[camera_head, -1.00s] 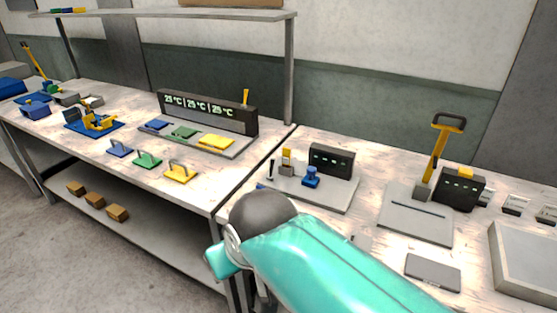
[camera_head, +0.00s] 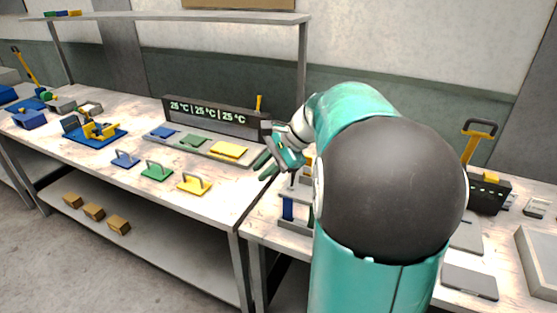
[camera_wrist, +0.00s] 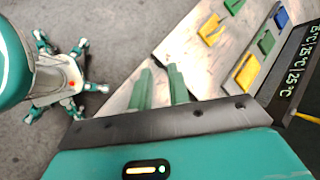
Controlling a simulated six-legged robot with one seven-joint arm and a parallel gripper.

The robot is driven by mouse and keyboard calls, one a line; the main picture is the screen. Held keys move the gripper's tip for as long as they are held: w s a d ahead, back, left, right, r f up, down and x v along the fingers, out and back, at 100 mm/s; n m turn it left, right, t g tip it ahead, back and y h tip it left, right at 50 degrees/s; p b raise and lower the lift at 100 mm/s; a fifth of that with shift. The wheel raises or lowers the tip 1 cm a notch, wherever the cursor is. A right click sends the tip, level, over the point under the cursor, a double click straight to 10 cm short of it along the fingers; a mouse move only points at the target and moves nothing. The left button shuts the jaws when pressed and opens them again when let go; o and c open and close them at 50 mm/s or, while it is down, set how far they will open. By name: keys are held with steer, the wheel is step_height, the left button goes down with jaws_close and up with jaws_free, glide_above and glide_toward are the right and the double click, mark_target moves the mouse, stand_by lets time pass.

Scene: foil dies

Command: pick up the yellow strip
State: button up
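A small yellow strip (camera_head: 74,13) lies at the left end of the high shelf, in a row with blue and green ones. It is small in the head view, so its exact shape is unclear. My gripper (camera_head: 266,165) is at the right end of the left workbench, close to the long grey plate and far to the right of and below the strip. In the wrist view its two green fingers (camera_wrist: 160,86) stand apart with nothing between them. The strip is not seen in the wrist view.
The shelf (camera_head: 180,17) spans above the left bench. A dark display unit (camera_head: 210,115) stands behind the long plate with its yellow pad (camera_head: 228,149). A yellow handled die (camera_head: 193,184) sits in front. My arm hides much of the right bench.

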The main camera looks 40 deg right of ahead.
steer(key=w+d+f+m+t, duration=0.25)
steer(key=d+m, duration=0.25)
steer(key=d, duration=0.6)
steer(key=m+t, duration=0.4)
steer(key=m, duration=0.3)
glide_toward(307, 170)
steer(key=shift+y, duration=0.3)
steer(key=r, duration=0.1)
steer(key=s+r, duration=0.1)
steer(key=r, duration=0.1)
steer(key=d+r, duration=0.1)
steer(key=shift+s+r, duration=0.25)
steer(key=shift+s, duration=0.05)
steer(key=shift+w+d+f, duration=0.15)
steer(key=shift+f, duration=0.05)
steer(key=x, duration=1.3)
steer(key=shift+w, duration=0.25)
jaws_close()
